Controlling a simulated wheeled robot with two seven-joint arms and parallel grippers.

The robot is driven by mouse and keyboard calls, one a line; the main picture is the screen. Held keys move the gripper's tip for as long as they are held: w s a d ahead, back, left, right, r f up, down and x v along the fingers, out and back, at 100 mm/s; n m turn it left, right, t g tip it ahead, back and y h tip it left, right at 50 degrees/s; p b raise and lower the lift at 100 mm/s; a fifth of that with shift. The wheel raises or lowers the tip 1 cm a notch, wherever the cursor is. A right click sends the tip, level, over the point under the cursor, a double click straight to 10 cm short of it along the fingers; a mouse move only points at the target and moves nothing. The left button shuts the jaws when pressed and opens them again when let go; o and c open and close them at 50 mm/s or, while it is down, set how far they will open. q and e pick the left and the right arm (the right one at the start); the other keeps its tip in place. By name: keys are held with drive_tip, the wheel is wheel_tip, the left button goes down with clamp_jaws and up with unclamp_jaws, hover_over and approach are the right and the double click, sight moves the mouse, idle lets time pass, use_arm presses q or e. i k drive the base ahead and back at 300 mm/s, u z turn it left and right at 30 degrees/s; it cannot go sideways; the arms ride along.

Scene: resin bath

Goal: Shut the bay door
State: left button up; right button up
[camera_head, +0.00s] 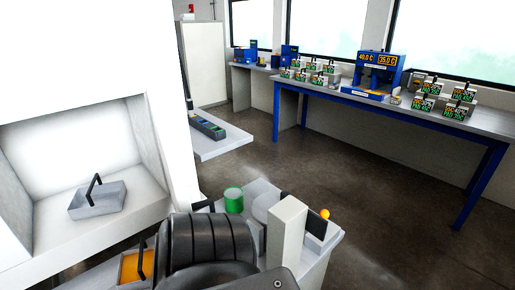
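A white cabinet (150,60) fills the left of the view. Its bay (80,140) is open at the front, and I see straight into it. A grey tray (97,199) with a black handle sits on the bay floor. I cannot make out a separate bay door; it may be outside the view or blend into the white cabinet. A black ribbed part, apparently one of my arm links, covers the bottom middle. No gripper fingers can be made out.
A low bench at the bottom holds a green container (233,200), a white block (287,232) and an orange bin (132,266). A grey shelf (225,147) sticks out beyond the cabinet. A blue-legged table (420,115) holds labelled boxes at the back right. Open floor (340,180) lies between.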

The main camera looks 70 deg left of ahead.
sight(174, 168)
drive_tip(key=i, duration=0.95)
drive_tip(key=u, duration=5.05)
